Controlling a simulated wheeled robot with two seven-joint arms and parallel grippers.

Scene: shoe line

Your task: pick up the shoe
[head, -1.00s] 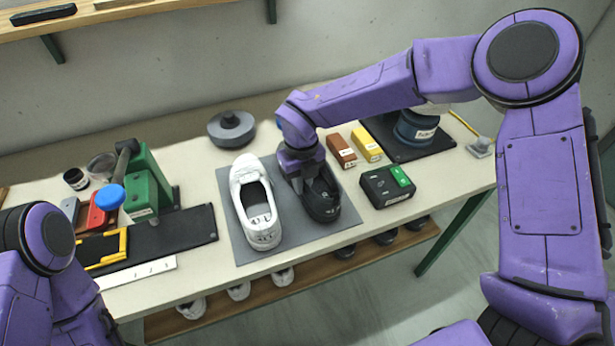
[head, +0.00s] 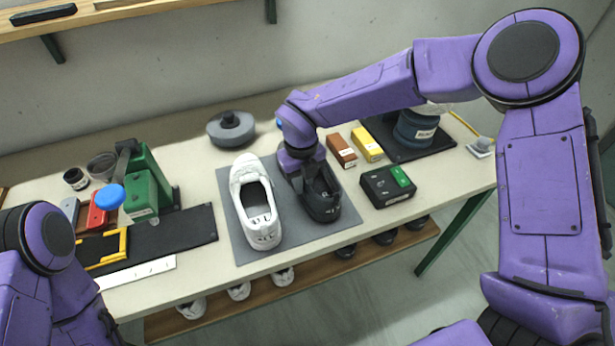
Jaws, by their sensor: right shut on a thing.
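A black shoe (head: 322,203) sits on the right part of a grey mat (head: 287,238) on the table. A white shoe (head: 255,204) stands beside it on the left of the mat. My right gripper (head: 302,184) reaches down from above at the black shoe's far left rim and is shut on it. The fingertips are partly hidden by the gripper body and the shoe. The black shoe looks to be at or very near the mat. My left arm shows at the left edge, but its gripper is out of view.
Right of the mat are a black box with a green top (head: 388,186), a brown block (head: 341,151) and a yellow block (head: 367,145). A grey round weight (head: 231,129) stands behind. A green press (head: 146,182) is on the left. More shoes line a lower shelf (head: 310,283).

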